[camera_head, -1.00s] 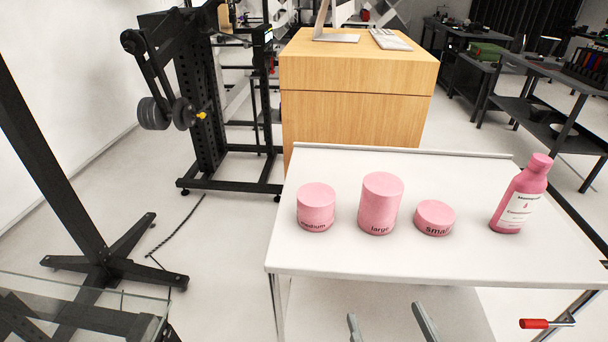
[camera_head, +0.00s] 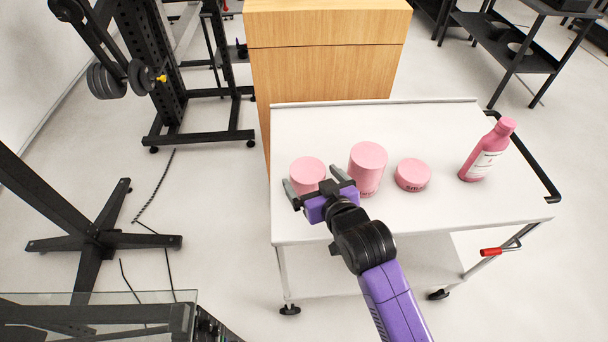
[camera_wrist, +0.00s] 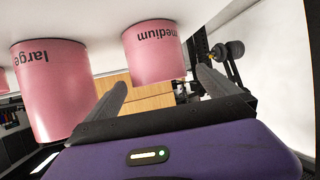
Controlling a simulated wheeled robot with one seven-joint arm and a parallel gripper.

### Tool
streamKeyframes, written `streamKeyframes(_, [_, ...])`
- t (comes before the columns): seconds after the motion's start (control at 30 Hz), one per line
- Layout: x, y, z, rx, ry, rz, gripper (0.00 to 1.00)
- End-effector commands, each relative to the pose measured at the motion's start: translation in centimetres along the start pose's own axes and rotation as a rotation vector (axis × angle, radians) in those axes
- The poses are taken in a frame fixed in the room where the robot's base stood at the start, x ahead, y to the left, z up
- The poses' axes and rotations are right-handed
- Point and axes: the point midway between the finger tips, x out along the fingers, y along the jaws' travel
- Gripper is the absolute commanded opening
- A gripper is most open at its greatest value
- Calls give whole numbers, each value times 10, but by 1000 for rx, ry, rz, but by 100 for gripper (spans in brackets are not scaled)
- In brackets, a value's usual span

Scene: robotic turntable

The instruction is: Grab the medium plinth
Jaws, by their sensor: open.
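The medium plinth (camera_head: 308,172) is a pink cylinder near the left end of the white cart top (camera_head: 430,215). In the wrist view it (camera_wrist: 155,55) appears upside down with its "medium" label, ahead of the gap between my fingers. My gripper (camera_head: 314,184) is open, with its fingers to either side of the medium plinth's near part in the head view. Whether they touch it I cannot tell. The gripper also shows in the wrist view (camera_wrist: 160,88), with nothing between its fingers. My gripper hides the medium plinth's lower front in the head view.
The taller large plinth (camera_head: 368,165) stands just right of the medium one, close to my right finger. The small plinth (camera_head: 413,174) and a pink bottle (camera_head: 486,152) stand further right. A wooden cabinet (camera_head: 325,75) is behind the cart. The cart's front right is clear.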

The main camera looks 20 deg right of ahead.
Motion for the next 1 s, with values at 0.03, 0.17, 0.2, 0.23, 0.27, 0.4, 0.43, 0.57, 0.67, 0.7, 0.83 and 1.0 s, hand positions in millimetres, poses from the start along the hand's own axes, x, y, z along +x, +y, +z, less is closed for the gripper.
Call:
streamKeyframes(0.03, [6,0,-2,0,2,0,100])
streamKeyframes(0.17, [18,0,-2,0,3,1,100])
streamKeyframes(0.2, [22,1,-2,1,2,1,100])
streamKeyframes(0.23, [24,1,-2,1,2,1,100])
streamKeyframes(0.27, [27,1,-2,1,3,1,100])
streamKeyframes(0.4, [46,3,-3,1,3,1,100])
streamKeyframes(0.43, [50,3,-3,1,3,2,100])
streamKeyframes(0.57, [64,2,-2,0,4,1,100])
streamKeyframes(0.67, [69,2,-1,0,3,1,100])
streamKeyframes(0.7, [69,2,-1,0,3,1,100])
streamKeyframes(0.83, [69,2,-1,0,4,1,100])
streamKeyframes(1.0, [69,2,-1,0,4,1,78])
